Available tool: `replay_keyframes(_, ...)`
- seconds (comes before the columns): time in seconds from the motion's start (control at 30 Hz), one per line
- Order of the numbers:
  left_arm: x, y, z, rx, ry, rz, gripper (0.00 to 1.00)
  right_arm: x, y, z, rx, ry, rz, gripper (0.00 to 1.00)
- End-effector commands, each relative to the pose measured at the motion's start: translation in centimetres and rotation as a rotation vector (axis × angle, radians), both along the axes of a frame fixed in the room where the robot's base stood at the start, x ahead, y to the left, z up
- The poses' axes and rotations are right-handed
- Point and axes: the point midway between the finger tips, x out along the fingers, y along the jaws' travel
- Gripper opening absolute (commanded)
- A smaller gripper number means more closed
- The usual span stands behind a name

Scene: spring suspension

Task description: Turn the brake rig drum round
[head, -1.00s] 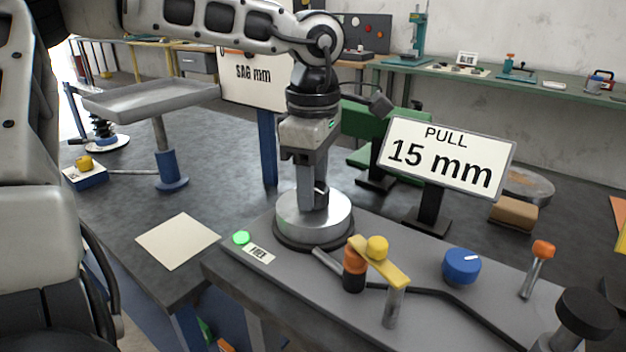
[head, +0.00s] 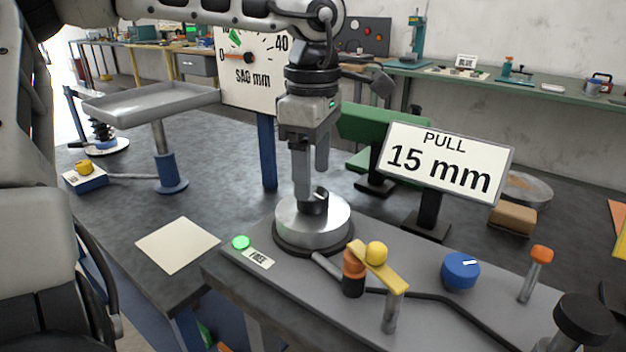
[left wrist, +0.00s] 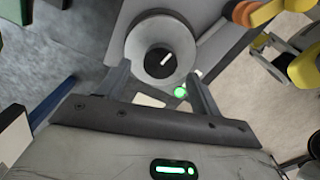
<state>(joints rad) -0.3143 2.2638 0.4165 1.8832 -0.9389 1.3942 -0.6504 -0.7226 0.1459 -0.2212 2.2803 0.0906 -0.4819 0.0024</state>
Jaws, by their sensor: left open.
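The brake rig drum (head: 312,226) is a silver cylinder on a dark round base on the grey rig plate, with a black knob (head: 314,204) on top. In the left wrist view the drum (left wrist: 138,47) shows from above, and its knob (left wrist: 155,62) bears a white mark. My left gripper (head: 312,184) is open, pointing down just over the drum. Contact with the knob cannot be told. My right gripper is not in view.
A green light (head: 241,242) and a label reading FREE (head: 259,258) are beside the drum. A yellow lever (head: 380,268), a blue knob (head: 460,270) and an orange-tipped lever (head: 538,262) stand to the right. A PULL 15 mm sign (head: 447,162) is behind.

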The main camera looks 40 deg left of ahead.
Motion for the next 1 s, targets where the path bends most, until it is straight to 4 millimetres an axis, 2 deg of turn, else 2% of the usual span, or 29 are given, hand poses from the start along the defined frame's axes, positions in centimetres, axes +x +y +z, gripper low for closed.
replay_keyframes(0.03,0.1,0.0,1.5,0.001,-0.006,0.001,0.65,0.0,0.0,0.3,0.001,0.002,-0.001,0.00)
replay_keyframes(0.3,0.0,0.0,8.1,0.001,-0.006,0.001,0.65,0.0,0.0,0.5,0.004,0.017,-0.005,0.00)
replay_keyframes(0.5,0.0,0.0,11.4,0.000,-0.003,0.001,0.65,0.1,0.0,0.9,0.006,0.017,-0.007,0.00)
replay_keyframes(0.7,0.0,0.0,12.7,-0.001,-0.003,-0.001,0.65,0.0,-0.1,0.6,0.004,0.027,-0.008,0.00)
replay_keyframes(1.0,0.0,0.0,12.7,-0.001,-0.003,-0.001,0.65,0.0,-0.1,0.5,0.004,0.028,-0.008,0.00)
